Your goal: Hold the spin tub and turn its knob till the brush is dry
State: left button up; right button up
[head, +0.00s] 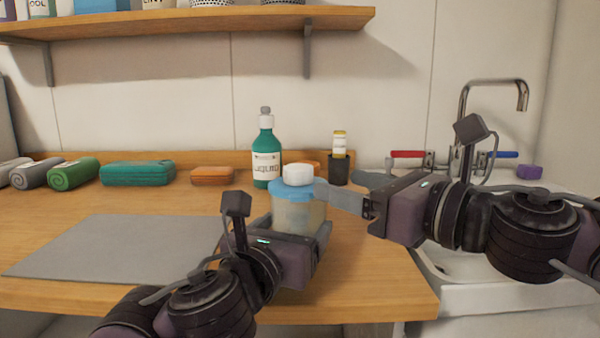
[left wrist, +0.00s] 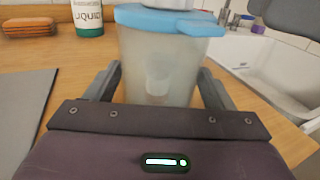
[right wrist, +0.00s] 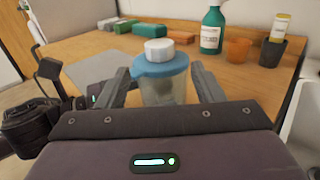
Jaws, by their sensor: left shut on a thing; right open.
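The spin tub (head: 298,216) stands upright on the wooden counter, with a cloudy clear body, a blue lid (head: 290,187) and a white knob (head: 298,174) on top. My left gripper (left wrist: 160,85) is shut around the tub's body, one finger on each side. My right gripper (right wrist: 165,85) is open, its fingers either side of the tub's lid and knob in the right wrist view, and it appears apart from the knob. A pale blurred shape shows inside the tub (left wrist: 150,65); I cannot tell whether it is the brush.
A green bottle (head: 266,160), an orange cup (right wrist: 238,50) and a dark cup with a yellow-capped bottle (head: 339,170) stand behind the tub. A grey mat (head: 120,247) lies left. Rolled and folded towels (head: 137,173) line the back. The sink (head: 465,264) is right.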

aim_at(300, 166)
jog(key=x, duration=0.9)
jog(key=shift+w+a, duration=0.15)
jog(key=shift+c, duration=0.3)
jog(key=c, duration=0.9)
jog(key=shift+f+n+g+y, duration=0.1)
jog(key=shift+n+g+y, duration=0.2)
jog(key=shift+g, duration=0.1)
jog(key=n+g+y, duration=0.1)
jog(key=n+g, duration=0.1)
jog(key=g, duration=0.1)
jog(key=n+g+y, duration=0.2)
jog(key=g, duration=0.1)
jog(key=shift+w, duration=0.15)
jog(key=shift+n+g+y, duration=0.7)
jog(key=shift+n+g, duration=1.4)
jog(key=shift+g, duration=1.1)
